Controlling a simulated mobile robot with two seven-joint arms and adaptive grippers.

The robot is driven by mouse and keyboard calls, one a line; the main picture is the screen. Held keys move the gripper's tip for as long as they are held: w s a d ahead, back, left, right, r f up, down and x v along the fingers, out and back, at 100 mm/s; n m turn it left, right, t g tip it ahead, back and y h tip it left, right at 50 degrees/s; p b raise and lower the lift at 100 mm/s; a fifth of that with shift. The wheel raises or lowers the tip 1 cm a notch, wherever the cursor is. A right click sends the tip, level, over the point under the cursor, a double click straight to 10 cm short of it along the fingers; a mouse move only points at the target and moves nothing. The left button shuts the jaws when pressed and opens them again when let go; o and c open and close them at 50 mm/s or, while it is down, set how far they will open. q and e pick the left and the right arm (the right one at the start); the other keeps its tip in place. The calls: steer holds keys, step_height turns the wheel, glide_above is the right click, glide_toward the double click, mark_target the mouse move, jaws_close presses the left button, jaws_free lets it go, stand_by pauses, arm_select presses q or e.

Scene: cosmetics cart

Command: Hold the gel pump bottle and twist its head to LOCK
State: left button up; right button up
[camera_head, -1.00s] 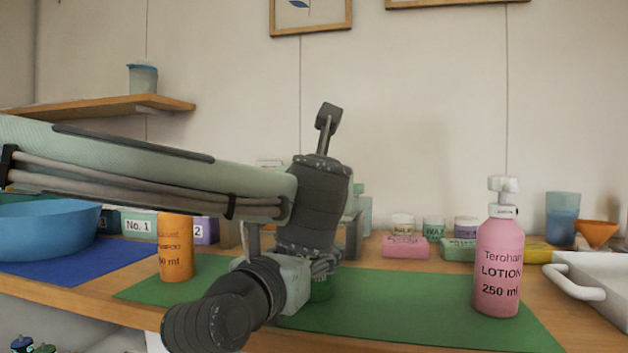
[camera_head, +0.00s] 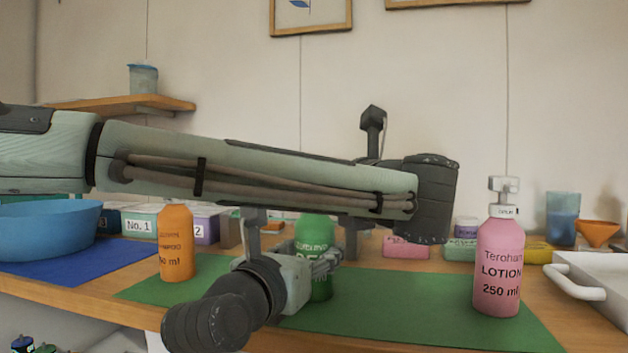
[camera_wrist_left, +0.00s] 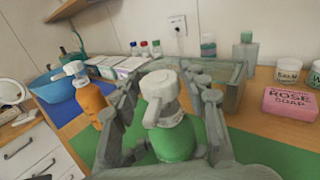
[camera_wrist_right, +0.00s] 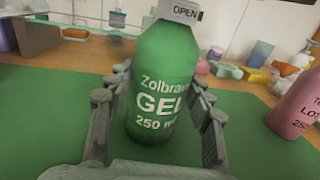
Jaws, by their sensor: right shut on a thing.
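The green gel pump bottle (camera_head: 316,232) stands upright on the green mat (camera_head: 400,305). My right gripper (camera_head: 326,264) is shut on its body; the right wrist view shows the fingers on both sides of the bottle (camera_wrist_right: 160,85). A white collar tag (camera_wrist_right: 181,12) there reads OPEN. The white pump head (camera_wrist_left: 160,95) shows in the left wrist view, its nozzle towards that camera. My left gripper (camera_wrist_left: 165,100) is open around the head, with a finger at each side and visible gaps. In the head view my left arm hides the pump head.
An orange pump bottle (camera_head: 176,245) stands left of the gel, and a pink lotion bottle (camera_head: 498,265) stands to the right. A blue bowl (camera_head: 45,230) is at far left, a white tray (camera_head: 590,275) at far right. Boxes and soaps line the back.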

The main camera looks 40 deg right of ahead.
arm_select(q)
steer(key=shift+o, duration=0.6)
steer(key=v, duration=1.2)
steer(key=w+a+m+g+h, duration=0.2)
steer(key=a+m+g+h, duration=0.15)
steer(key=h, duration=0.25)
steer(key=shift+m+t+h, duration=0.3)
steer(key=shift+m+t, duration=0.05)
steer(key=shift+m, duration=0.2)
steer(key=x, duration=1.1)
steer(key=shift+w+a+r, duration=0.1)
steer(key=shift+w+r, duration=0.05)
steer(key=shift+w, duration=0.15)
